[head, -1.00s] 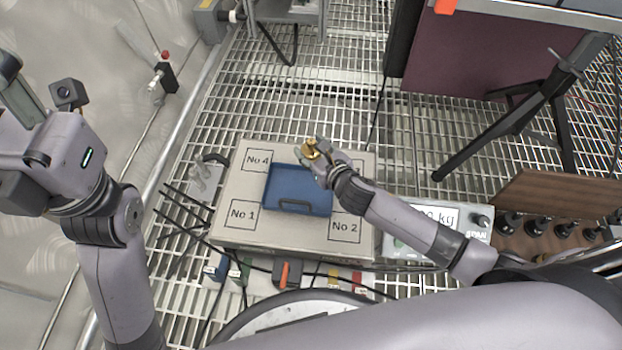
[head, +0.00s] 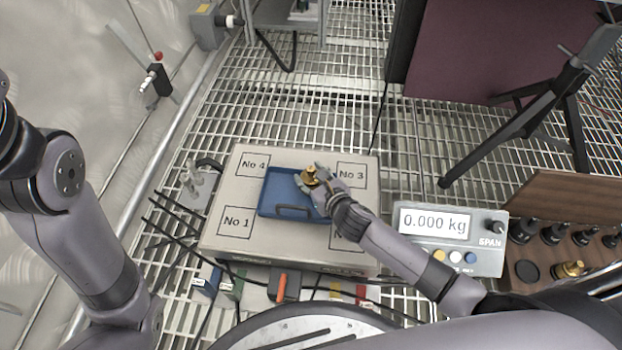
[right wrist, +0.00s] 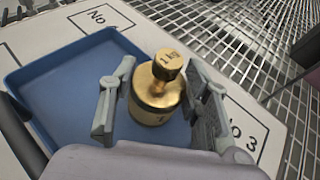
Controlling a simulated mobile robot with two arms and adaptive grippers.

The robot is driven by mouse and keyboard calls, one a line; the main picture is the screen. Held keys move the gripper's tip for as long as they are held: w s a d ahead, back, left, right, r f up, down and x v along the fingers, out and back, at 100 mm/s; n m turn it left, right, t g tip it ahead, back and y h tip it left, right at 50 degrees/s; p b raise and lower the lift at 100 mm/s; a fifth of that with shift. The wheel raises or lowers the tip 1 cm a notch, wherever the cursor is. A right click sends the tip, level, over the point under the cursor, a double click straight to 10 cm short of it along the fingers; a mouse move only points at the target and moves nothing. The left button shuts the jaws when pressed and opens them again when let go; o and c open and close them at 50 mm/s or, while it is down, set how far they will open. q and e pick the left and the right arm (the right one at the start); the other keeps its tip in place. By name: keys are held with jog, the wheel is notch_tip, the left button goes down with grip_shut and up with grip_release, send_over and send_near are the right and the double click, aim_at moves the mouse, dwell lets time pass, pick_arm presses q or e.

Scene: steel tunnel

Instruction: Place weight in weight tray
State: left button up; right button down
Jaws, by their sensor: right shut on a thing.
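The brass weight (head: 309,176) is a short cylinder with a knob on top. My right gripper (head: 311,182) is shut on it, over the right part of the blue weight tray (head: 280,187). In the right wrist view the weight (right wrist: 156,100) stands nearly upright between the two grey fingers (right wrist: 155,112), with the tray floor (right wrist: 62,85) behind and around it. Whether the weight's base touches the tray floor, I cannot tell. The tray holds nothing else that I see. My left gripper is outside the head view; only its arm shows at the left.
The tray sits on a beige platform (head: 225,239) with numbered squares; my right arm partly covers No 2. A scale display (head: 436,221) reads 0.000 kg. A wooden weight rack (head: 565,200) holds dark weights and one brass weight (head: 569,269). A black tripod (head: 520,125) stands behind.

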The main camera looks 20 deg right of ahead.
jog(key=shift+w+r, duration=0.1)
jog(key=shift+r, duration=0.05)
jog(key=c, duration=1.3)
grip_release()
jog(key=shift+f, duration=0.25)
jog(key=o, duration=0.4)
jog(key=shift+o, duration=0.2)
jog(key=shift+r, duration=0.1)
